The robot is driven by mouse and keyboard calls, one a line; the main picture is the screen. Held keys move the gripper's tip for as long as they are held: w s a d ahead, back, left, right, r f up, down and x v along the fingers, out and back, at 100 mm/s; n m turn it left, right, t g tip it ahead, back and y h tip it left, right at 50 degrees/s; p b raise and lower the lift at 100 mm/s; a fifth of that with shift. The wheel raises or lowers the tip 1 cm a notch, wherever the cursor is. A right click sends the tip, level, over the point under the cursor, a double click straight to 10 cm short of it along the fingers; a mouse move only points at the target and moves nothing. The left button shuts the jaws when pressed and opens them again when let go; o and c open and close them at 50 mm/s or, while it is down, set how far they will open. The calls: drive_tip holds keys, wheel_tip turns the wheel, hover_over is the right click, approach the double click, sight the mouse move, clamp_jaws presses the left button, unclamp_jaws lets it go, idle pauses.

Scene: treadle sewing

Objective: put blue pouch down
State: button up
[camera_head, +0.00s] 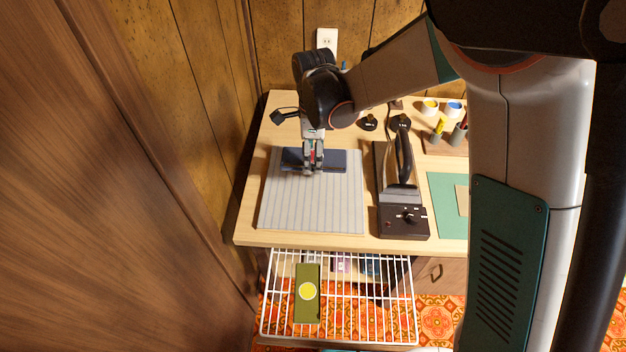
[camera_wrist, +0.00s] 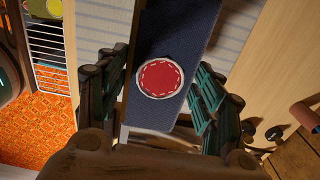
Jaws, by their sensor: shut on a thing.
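The blue pouch (camera_head: 327,160) is a flat dark blue rectangle over the back part of the grey striped mat (camera_head: 310,205) in the head view. In the wrist view the blue pouch (camera_wrist: 178,40) shows a round red patch with a white stitched edge. My gripper (camera_head: 313,166) is above the mat, its fingers on the pouch near its middle. In the wrist view my gripper (camera_wrist: 165,90) has one finger on each side of the pouch. I cannot tell whether the pouch touches the mat.
A black device with a curved handle (camera_head: 402,200) stands right of the mat.

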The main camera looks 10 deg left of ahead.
sight(314, 184)
wheel_tip(314, 184, down, 9)
drive_tip(key=b, duration=0.2)
drive_tip(key=shift+f+b, duration=0.2)
drive_tip(key=shift+b, duration=0.2)
drive_tip(key=shift+f, duration=0.15)
drive_tip(key=o, duration=1.1)
drive_tip(key=shift+c, duration=0.2)
wheel_tip(314, 184, up, 12)
drive_tip(key=p, duration=0.4)
drive_tip(key=shift+r, duration=0.2)
